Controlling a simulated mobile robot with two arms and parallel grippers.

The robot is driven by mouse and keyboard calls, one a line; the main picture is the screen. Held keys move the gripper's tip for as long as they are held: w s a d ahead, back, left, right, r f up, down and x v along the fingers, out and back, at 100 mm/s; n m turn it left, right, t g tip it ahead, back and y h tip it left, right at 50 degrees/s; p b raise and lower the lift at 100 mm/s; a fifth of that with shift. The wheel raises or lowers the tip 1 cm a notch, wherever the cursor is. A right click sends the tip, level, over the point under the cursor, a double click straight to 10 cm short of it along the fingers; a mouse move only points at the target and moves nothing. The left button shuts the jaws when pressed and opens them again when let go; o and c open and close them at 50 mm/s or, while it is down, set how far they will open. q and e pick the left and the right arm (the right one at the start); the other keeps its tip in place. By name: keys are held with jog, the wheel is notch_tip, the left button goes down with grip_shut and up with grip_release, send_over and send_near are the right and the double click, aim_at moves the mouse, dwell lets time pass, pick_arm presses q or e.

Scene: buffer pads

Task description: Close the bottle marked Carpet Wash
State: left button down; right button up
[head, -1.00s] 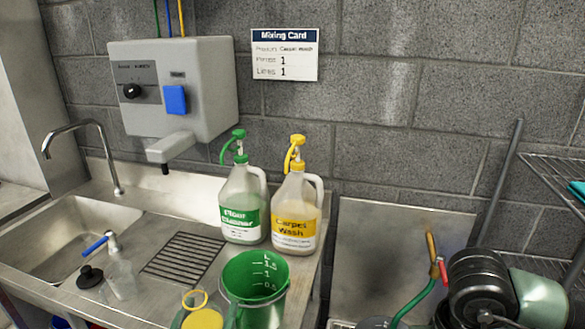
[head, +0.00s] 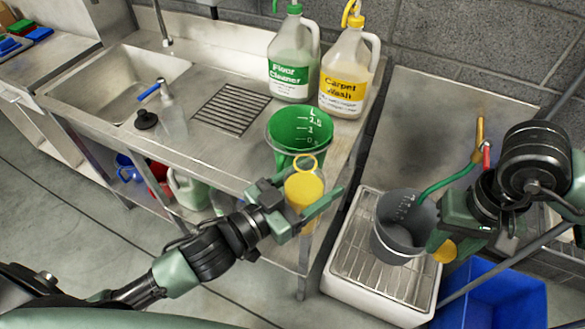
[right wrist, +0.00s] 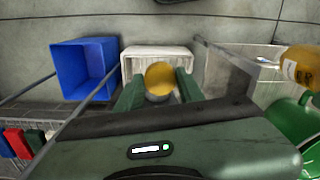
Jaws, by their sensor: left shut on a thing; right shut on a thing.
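My left gripper (head: 300,207) is shut on a small bottle with a yellow label (head: 304,188); a yellow ring at its top looks like an open neck. This bottle, its print unreadable, also shows at the right wrist view's right edge (right wrist: 300,68). A large Carpet Wash jug (head: 343,85), yellow-labelled with a yellow pump, stands upright at the sink unit's back. My right gripper (head: 440,240) is shut on a round yellow piece, seemingly a cap (head: 446,251), above and beside the grey bucket. The piece shows between the fingers in the right wrist view (right wrist: 160,76).
A green measuring jug (head: 299,130) stands on the counter just behind the held bottle. A green Floor Cleaner jug (head: 291,75) is beside the Carpet Wash jug. A grey bucket (head: 395,235) sits on the white low sink (head: 340,255), with a blue crate (head: 500,295) at right.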

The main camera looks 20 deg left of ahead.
dwell(0.3)
jog(key=w+a+r+m, duration=0.3)
jog(key=w+a+r, duration=0.3)
jog(key=a+r, duration=0.55)
notch_tip(320, 180, up, 8)
jog(key=m, duration=0.4)
send_over(313, 158)
jog(key=shift+r, duration=0.15)
jog(key=shift+f, duration=2.05)
